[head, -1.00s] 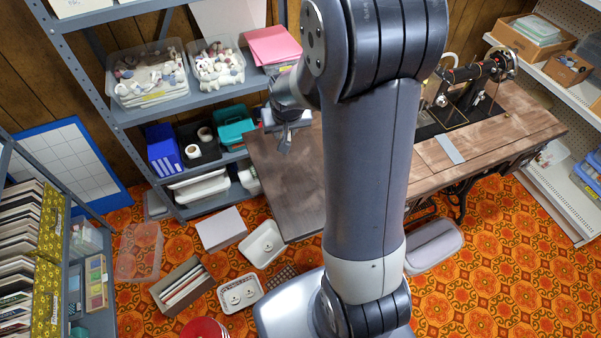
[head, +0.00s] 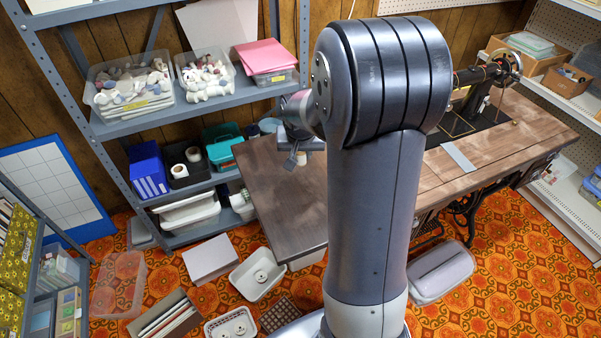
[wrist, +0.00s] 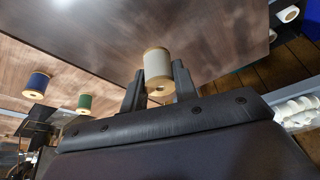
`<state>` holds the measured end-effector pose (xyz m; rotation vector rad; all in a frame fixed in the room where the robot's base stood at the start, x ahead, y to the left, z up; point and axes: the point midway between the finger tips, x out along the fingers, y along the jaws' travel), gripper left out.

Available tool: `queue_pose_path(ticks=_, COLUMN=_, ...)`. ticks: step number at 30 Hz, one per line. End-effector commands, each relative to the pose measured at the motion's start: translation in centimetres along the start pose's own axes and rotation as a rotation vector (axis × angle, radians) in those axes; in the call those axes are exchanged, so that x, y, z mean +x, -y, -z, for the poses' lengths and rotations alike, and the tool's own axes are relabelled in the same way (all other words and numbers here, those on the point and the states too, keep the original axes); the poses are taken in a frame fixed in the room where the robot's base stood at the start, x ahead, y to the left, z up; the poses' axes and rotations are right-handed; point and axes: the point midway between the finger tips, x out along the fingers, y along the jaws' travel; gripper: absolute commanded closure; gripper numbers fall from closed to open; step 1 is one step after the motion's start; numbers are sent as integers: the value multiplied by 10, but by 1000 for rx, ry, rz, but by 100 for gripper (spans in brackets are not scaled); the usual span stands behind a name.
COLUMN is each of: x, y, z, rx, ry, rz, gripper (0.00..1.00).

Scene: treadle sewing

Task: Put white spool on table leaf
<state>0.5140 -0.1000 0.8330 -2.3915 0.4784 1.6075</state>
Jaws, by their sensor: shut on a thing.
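The white spool (wrist: 158,68), with tan wooden ends, is between the two fingers of my gripper (wrist: 160,88) in the wrist view. The fingers are shut on its sides. The leaf (wrist: 215,35) also fills the top of the wrist view, close to the spool. I cannot tell whether the spool touches it.
A blue spool (wrist: 37,84) and a green spool (wrist: 84,103) stand on the wooden top in the wrist view. The black sewing machine (head: 480,90) is at the right. A grey metal shelf (head: 190,112) with bins stands left of the leaf. The leaf's near part looks clear.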

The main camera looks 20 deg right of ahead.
Motion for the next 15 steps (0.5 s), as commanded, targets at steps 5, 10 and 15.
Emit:
queue_pose_path(ticks=5, x=19, y=0, z=-8, rx=-1, ry=1, rz=0, gripper=93)
queue_pose_path(ticks=10, x=35, y=0, z=-15, rx=-2, ry=3, rz=0, gripper=93)
queue_pose_path(ticks=15, x=54, y=0, z=-22, rx=-1, ry=1, rz=0, gripper=93)
